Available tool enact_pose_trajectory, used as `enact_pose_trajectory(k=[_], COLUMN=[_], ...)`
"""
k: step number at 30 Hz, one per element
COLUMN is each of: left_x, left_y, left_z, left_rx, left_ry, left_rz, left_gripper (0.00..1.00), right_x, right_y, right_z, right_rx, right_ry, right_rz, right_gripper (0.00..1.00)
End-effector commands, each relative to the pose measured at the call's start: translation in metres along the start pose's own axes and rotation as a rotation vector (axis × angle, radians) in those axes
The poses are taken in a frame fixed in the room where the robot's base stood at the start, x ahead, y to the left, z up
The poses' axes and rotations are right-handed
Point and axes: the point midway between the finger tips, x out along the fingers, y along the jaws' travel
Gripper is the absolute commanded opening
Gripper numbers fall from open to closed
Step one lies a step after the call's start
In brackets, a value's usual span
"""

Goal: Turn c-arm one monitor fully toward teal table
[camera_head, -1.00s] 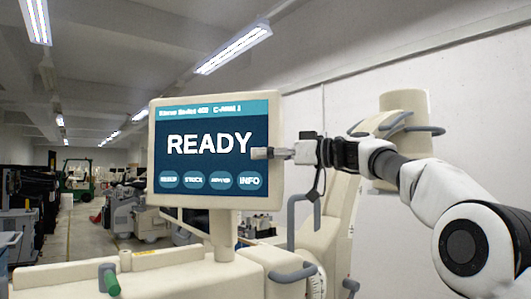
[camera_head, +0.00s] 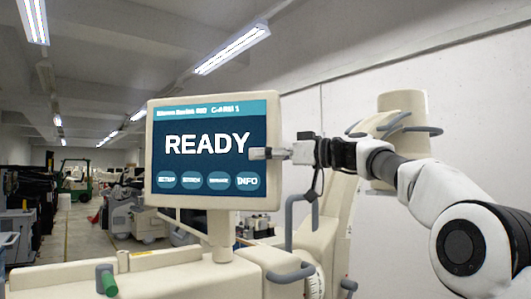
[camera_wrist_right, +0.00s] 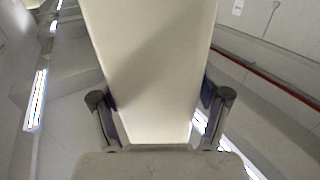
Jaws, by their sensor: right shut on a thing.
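The c-arm one monitor (camera_head: 205,180) stands on a cream post, its screen facing the head camera and reading "READY" under a teal header with "C-ARM 1". My right gripper (camera_head: 260,153) comes in from the right and is shut on the monitor's right edge, one finger showing in front of the screen. In the right wrist view the monitor's cream casing (camera_wrist_right: 150,60) runs between the two fingers of the gripper (camera_wrist_right: 160,97). The far finger is hidden in the head view. My left gripper is not in view. I cannot make out a teal table.
The cream cart body (camera_head: 180,278) is below the monitor, with a green-tipped lever (camera_head: 108,282) and grey handles (camera_head: 291,272). The cream c-arm structure (camera_head: 402,105) rises behind my right arm. A white wall is at right. A green forklift (camera_head: 75,180) stands far back left.

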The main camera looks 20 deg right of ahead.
Motion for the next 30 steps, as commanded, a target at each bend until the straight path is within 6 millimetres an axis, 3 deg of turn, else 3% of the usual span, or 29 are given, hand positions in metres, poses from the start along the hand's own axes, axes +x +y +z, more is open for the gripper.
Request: enact_pose_trajectory(k=[2,3,4,5,30], left_x=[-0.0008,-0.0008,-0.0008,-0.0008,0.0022], left_y=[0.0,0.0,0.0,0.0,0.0], left_z=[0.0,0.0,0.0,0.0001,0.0], left_rx=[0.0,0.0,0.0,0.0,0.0], left_ry=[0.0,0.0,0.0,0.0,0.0], left_rz=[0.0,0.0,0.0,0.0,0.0], left_gripper=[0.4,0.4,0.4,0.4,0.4], right_x=[-0.0021,-0.0021,-0.0022,-0.0021,-0.0052], right_y=[0.004,0.0039,0.0038,0.0036,0.0035], right_z=[-0.0038,-0.0039,-0.0039,-0.0038,0.0], right_rx=[0.001,0.001,0.001,0.001,0.001], right_ry=[0.011,0.011,0.011,0.011,0.004], right_rz=[0.015,0.015,0.014,0.014,0.01], right_gripper=[0.12,0.78,0.89,0.93,0.93])
